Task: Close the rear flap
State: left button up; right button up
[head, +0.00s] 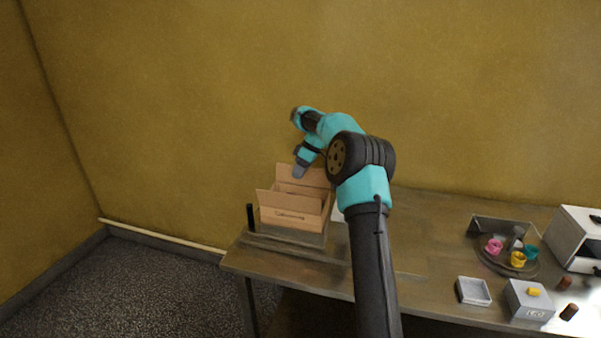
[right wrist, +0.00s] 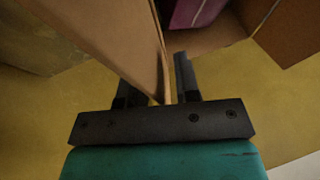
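The cardboard box (head: 275,217) stands open at the left end of the table. Its rear flap (head: 284,174) stands up at the back, and its front flap (head: 280,200) is also raised. My right gripper (head: 299,170) is at the rear flap, pointing down. In the right wrist view a cardboard panel (right wrist: 105,38), which looks like the rear flap, runs down between the fingers of my right gripper (right wrist: 158,85). The fingers are spread wider than the panel, with a gap at the right finger. The panel hides part of the left finger. My left gripper is out of view.
A purple item (right wrist: 195,12) shows beyond the fingers. A black post (head: 250,217) stands left of the box. The table's middle is clear.

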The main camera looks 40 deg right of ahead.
jog(key=shift+c, duration=0.4)
grip_shut()
jog(key=shift+a, duration=0.1)
jog(key=shift+s+a+r+n+t+h, duration=0.1)
jog(key=shift+s+a+n+t+h, duration=0.2)
jog(key=shift+t+h, duration=0.4)
jog(key=shift+s+a+r+n+t+h, duration=0.15)
jog(key=shift+a+t+h, duration=0.25)
jog(key=shift+h, duration=0.6)
jog(key=shift+f, duration=0.1)
jog(key=shift+o, duration=0.4)
grip_release()
